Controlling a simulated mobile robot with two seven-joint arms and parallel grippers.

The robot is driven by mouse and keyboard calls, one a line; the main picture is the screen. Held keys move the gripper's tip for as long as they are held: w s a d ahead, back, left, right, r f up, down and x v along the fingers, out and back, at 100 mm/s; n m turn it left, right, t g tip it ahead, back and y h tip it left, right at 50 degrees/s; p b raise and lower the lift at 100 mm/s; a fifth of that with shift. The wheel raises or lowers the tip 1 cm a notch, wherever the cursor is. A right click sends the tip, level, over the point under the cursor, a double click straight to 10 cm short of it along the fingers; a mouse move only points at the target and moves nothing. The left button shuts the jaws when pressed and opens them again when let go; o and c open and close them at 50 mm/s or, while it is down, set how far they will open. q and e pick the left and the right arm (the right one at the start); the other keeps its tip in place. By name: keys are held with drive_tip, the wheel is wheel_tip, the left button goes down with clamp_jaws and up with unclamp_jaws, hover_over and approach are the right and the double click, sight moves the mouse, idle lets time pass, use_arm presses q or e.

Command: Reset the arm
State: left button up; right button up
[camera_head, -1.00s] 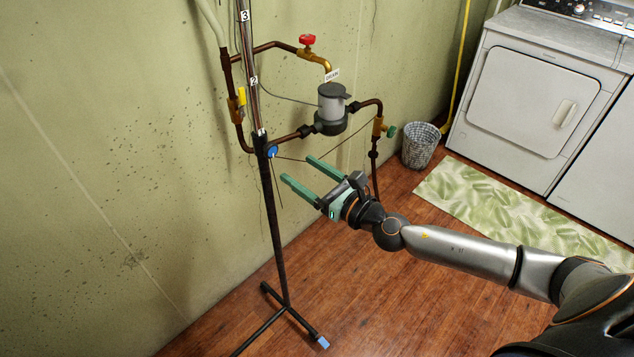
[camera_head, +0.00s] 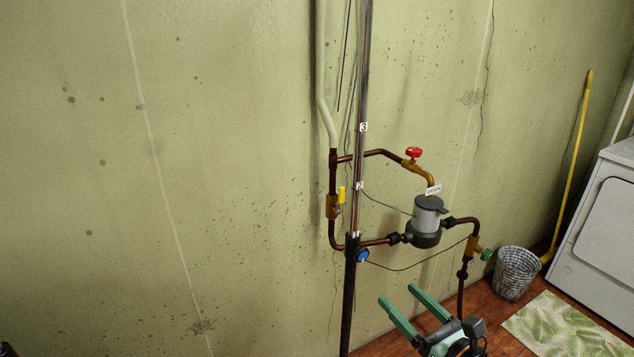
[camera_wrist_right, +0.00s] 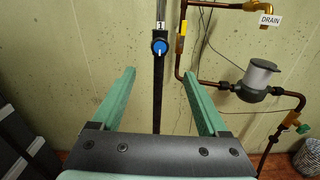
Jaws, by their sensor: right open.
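My right gripper (camera_head: 408,305) has two green fingers and is low in the head view, below the pipework. Its fingers are spread apart with nothing between them. In the right wrist view the open fingers (camera_wrist_right: 163,95) point toward the wall, on either side of a dark upright pole with a blue knob (camera_wrist_right: 159,47). The knob also shows in the head view (camera_head: 362,256), above and left of the fingers. My left gripper does not show in either view.
Copper pipes carry a grey filter housing (camera_head: 427,221), a red valve (camera_head: 413,153), a yellow valve handle (camera_head: 341,195) and a green valve (camera_head: 486,254). A wire basket (camera_head: 516,273), a leaf-patterned mat (camera_head: 567,329) and a white appliance (camera_head: 606,240) stand at the right.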

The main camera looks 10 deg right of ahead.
drive_tip(key=s+a+f+n+g+h, duration=0.1)
drive_tip(key=s+a+f+n+g, duration=0.1)
drive_tip(key=s+f+n, duration=0.5)
drive_tip(key=s+a+f+n+g+h, duration=0.1)
drive_tip(key=s+a+f+n+g, duration=0.1)
drive_tip(key=s+f+n, duration=0.4)
drive_tip(key=s+a+f+n+g+h, duration=0.1)
drive_tip(key=s+a+f+n+g, duration=0.1)
drive_tip(key=s+f+n, duration=0.5)
wheel_tip(320, 180, down, 6)
drive_tip(key=n+g, duration=0.1)
drive_tip(key=n, duration=1.3)
drive_tip(key=shift+s+a+n, duration=0.15)
drive_tip(key=shift+s+n, duration=0.15)
drive_tip(key=shift+n, duration=0.1)
